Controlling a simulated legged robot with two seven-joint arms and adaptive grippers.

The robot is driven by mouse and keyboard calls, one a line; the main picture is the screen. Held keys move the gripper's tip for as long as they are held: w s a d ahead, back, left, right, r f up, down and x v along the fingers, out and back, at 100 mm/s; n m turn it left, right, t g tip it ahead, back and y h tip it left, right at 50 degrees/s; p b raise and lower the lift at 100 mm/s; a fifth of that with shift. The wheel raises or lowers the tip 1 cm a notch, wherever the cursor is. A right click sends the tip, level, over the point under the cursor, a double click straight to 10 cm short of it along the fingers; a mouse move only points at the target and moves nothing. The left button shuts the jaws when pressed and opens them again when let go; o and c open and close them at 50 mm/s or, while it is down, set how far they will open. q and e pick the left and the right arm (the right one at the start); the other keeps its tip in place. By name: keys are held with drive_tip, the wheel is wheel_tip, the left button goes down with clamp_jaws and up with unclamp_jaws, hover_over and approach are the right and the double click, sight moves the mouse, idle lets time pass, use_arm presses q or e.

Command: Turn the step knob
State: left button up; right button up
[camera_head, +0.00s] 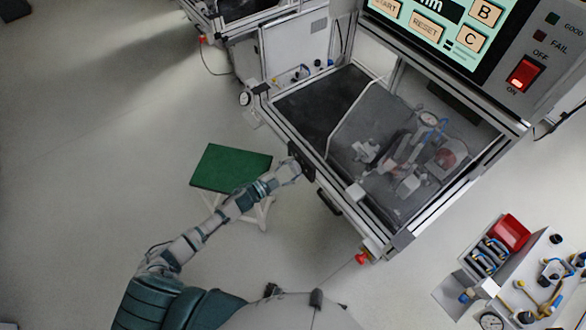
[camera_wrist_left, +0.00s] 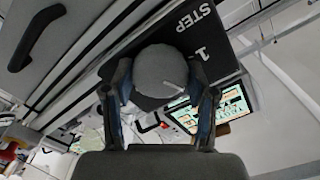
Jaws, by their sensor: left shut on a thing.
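In the head view my left gripper (camera_head: 296,165) is at the front edge of the test machine, over the dark panel (camera_head: 301,158); the knob itself is hidden there by the gripper. My right gripper is in neither view.
A green-topped stool (camera_head: 228,166) stands beside my left arm. The machine has a tilted clear cover (camera_head: 345,130), a black handle (camera_head: 329,202) on its front and a screen (camera_head: 440,22) above. A red button (camera_head: 361,258) sticks out at its lower corner.

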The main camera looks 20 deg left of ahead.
use_arm(q)
drive_tip(key=shift+f, duration=0.15)
idle(0.3)
drive_tip(key=o, duration=1.2)
drive_tip(key=shift+s+a, duration=0.1)
drive_tip(key=shift+c, duration=0.2)
drive_tip(key=v, duration=1.2)
drive_tip(key=shift+a, duration=0.15)
